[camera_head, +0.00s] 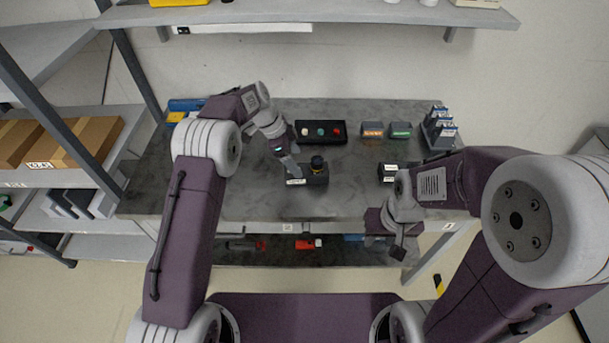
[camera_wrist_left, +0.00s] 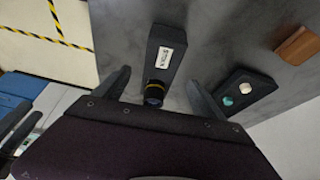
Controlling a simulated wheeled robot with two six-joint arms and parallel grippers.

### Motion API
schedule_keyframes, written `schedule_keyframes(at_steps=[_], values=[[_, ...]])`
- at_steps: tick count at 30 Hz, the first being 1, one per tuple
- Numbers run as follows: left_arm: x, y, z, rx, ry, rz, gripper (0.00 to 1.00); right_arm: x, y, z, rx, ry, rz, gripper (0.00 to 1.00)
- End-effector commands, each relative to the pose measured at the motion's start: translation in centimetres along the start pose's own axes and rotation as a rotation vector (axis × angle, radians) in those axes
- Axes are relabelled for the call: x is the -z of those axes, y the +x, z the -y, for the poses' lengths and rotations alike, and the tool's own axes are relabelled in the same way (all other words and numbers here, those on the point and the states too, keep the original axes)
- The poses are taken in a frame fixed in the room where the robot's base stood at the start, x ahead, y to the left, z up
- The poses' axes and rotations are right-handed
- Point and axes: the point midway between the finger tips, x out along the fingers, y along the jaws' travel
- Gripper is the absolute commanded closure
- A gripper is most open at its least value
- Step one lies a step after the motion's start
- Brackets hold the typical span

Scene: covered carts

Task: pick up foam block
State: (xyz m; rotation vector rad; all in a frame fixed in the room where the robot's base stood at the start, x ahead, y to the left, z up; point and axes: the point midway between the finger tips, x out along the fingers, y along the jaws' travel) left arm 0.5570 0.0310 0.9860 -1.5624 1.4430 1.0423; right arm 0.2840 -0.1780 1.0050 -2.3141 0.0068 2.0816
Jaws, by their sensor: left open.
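No thing is clearly marked as foam. A charcoal block (camera_head: 318,177) with a white label lies on the grey table, and it shows larger in the left wrist view (camera_wrist_left: 166,58). My left gripper (camera_head: 291,168) is open. In the left wrist view its fingers (camera_wrist_left: 157,88) stand apart on either side of the cylinder (camera_wrist_left: 154,92), with nothing visibly clamped. My right gripper (camera_head: 392,245) hangs by the table's front edge, its jaws unclear.
A black panel with round buttons (camera_head: 320,132) lies behind the block. An orange-labelled block (camera_head: 372,130), a green-labelled one (camera_head: 401,130) and a dark labelled one (camera_head: 387,173) stand to the right. A rack (camera_head: 438,128) is at the back right. The table's left front is clear.

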Motion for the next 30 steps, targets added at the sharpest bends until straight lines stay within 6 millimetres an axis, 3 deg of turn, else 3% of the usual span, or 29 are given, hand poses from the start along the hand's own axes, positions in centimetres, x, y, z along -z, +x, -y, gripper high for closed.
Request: schedule_keyframes(at_steps=[8,16,23,24,26,30], values=[[0.1,1.9,0.0,0.0,0.0,0.0,0.2,0.1,-0.7,0.0,0.0,0.0,0.0,0.64],[0.4,6.3,-0.2,-0.001,-0.001,0.001,0.2,0.2,-2.1,0.0,0.0,0.0,0.0,0.64],[0.4,6.8,-0.2,0.002,0.0,0.0,0.2,0.2,-2.1,0.0,0.0,0.0,0.0,0.64],[0.4,6.8,-0.2,0.002,0.0,0.0,0.23,0.2,-2.1,0.0,0.0,0.0,0.0,0.64],[0.4,6.8,-0.2,0.002,0.0,0.0,0.39,0.2,-2.1,0.0,0.0,0.0,0.0,0.64],[0.4,6.8,-0.2,0.002,-0.001,0.0,0.78,0.2,-2.1,0.0,0.0,0.0,0.0,0.64]])
